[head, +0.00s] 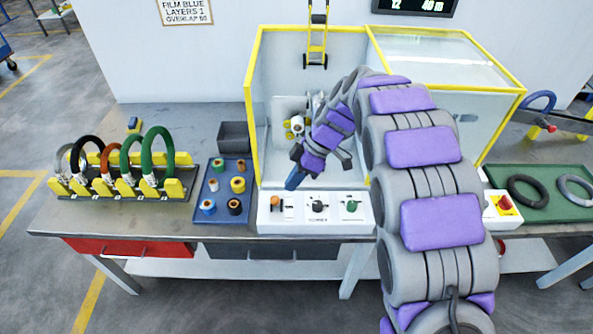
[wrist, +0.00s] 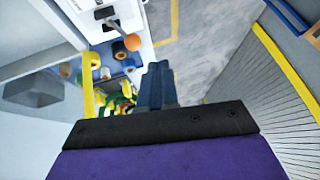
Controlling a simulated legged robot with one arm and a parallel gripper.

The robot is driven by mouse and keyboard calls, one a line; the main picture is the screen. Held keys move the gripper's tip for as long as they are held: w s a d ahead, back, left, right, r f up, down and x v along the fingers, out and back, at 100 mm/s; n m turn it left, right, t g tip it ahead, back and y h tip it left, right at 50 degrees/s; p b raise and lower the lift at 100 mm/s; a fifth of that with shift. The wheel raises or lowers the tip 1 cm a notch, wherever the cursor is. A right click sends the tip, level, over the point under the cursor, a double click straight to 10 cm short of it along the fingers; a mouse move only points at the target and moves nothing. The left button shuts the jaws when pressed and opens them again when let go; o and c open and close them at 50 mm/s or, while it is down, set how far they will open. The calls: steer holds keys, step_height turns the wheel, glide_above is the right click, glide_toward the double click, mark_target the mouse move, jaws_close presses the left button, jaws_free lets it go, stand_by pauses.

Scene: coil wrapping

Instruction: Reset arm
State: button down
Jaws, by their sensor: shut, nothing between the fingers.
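My arm, grey with purple pads, reaches from the lower right of the head view toward the yellow-framed machine. My gripper (head: 293,180) is in front of the machine's open bay, above the left end of the white control panel (head: 315,222). In the wrist view my gripper (wrist: 159,68) shows its two blue fingers together, with nothing between them. The panel's orange-knobbed lever (wrist: 132,42) shows left of the fingertips in the wrist view.
A blue tray of film rolls (head: 208,216) and a rack of coloured coils (head: 120,190) stand to the left. A grey bin (head: 233,137) sits beside the machine.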

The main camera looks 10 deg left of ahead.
steer(key=s+d+r+m+h, duration=0.1)
steer(key=s+d+r+m, duration=0.3)
steer(key=d, duration=0.3)
steer(key=s+d+r+m+t+h, duration=0.1)
steer(key=s+d+m, duration=0.3)
steer(key=s+d, duration=0.2)
steer(key=s+d+r+m+h, duration=0.1)
steer(key=s+d+r+m, duration=0.25)
steer(key=s+d, duration=0.3)
steer(key=s+d+f+m+h, duration=0.1)
steer(key=s+d+m, duration=0.3)
steer(key=s, duration=0.4)
steer(key=s+d+m+h, duration=0.1)
steer(key=s+d+m, duration=0.4)
steer(key=s, duration=0.4)
steer(key=shift+d+f+t, duration=0.35)
steer(key=shift+d+t, duration=0.05)
steer(key=shift+a, duration=0.1)
steer(key=shift+a, duration=0.35)
steer(key=shift+d, duration=0.3)
steer(key=c, duration=1.8)
jaws_free()
